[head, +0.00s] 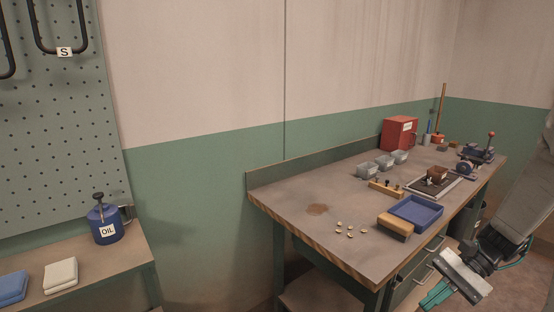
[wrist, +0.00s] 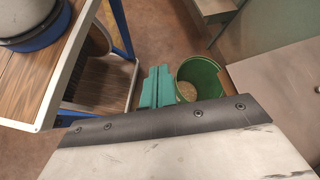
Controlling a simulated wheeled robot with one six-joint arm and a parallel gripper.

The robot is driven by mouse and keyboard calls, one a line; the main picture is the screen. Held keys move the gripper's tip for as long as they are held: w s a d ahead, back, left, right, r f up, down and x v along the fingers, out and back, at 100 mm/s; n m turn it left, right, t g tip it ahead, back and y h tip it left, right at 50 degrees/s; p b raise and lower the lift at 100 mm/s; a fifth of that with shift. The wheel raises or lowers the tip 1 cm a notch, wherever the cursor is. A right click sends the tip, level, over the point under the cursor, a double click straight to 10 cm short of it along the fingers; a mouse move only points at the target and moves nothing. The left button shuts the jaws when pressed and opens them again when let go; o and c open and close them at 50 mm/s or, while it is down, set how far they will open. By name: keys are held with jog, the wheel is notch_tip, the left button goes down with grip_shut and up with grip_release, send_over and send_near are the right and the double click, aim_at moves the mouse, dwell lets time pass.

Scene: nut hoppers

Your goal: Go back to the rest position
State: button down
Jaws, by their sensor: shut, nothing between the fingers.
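My gripper (head: 436,296) is at the lower right of the head view, off the front of the workbench (head: 272,200) and lower than its top. Its teal fingers are together with nothing between them. In the wrist view the teal fingers (wrist: 157,88) lie side by side, pointing down over the floor. Several small brass nuts (head: 350,234) lie loose on the bench near its front left. Grey hoppers (head: 384,162) stand in a row toward the back of the bench.
The bench also bears a blue tray (head: 416,211), a wood-backed brush (head: 395,225), a red box (head: 399,132) and a vise (head: 477,153). A green bin (wrist: 198,72) stands beside my fingers in the wrist view. A blue oil can (head: 105,222) is on the left bench.

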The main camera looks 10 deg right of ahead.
jog(key=s+a+r+n+t+h, duration=0.1)
jog(key=s+a+r+n+h, duration=0.4)
jog(key=r, duration=0.3)
jog(key=s+a+r+n+t+h, duration=0.1)
jog(key=s+a+r+n+h, duration=0.4)
jog(key=s+a+r+n, duration=0.2)
jog(key=shift+a+r+n+t, duration=0.35)
jog(key=shift+r+n, duration=0.15)
jog(key=shift+r, duration=0.45)
jog(key=shift+s, duration=0.1)
dwell(0.6)
